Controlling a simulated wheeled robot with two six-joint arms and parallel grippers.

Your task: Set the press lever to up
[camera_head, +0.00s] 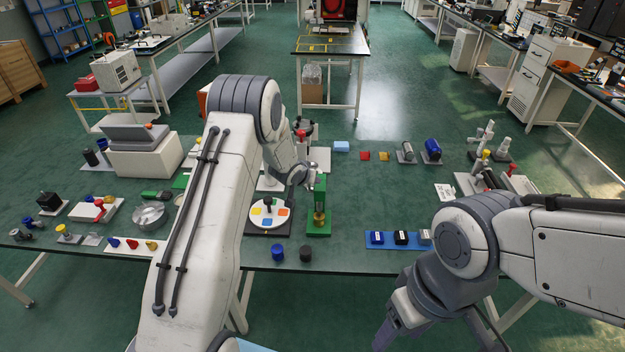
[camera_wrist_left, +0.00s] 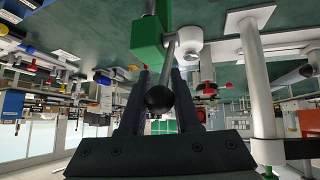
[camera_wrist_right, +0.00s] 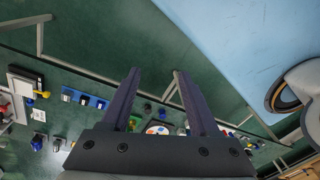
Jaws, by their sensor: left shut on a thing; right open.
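The green press (camera_head: 320,208) stands near the front edge of the table, right of a round dial with coloured patches (camera_head: 268,213). In the left wrist view its green body (camera_wrist_left: 148,38) carries a grey lever rod ending in a black ball knob (camera_wrist_left: 158,99). My left gripper (camera_wrist_left: 164,72) is shut on the press lever, with the knob between its fingers. In the head view my left arm reaches to the press and hides part of the lever; I cannot tell its angle. My right gripper (camera_wrist_right: 157,72) is open and empty, in front of the table's front edge.
A blue knob (camera_head: 277,253) and a black knob (camera_head: 305,253) show at the front edge. Grey stands (camera_head: 485,165) are at the right.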

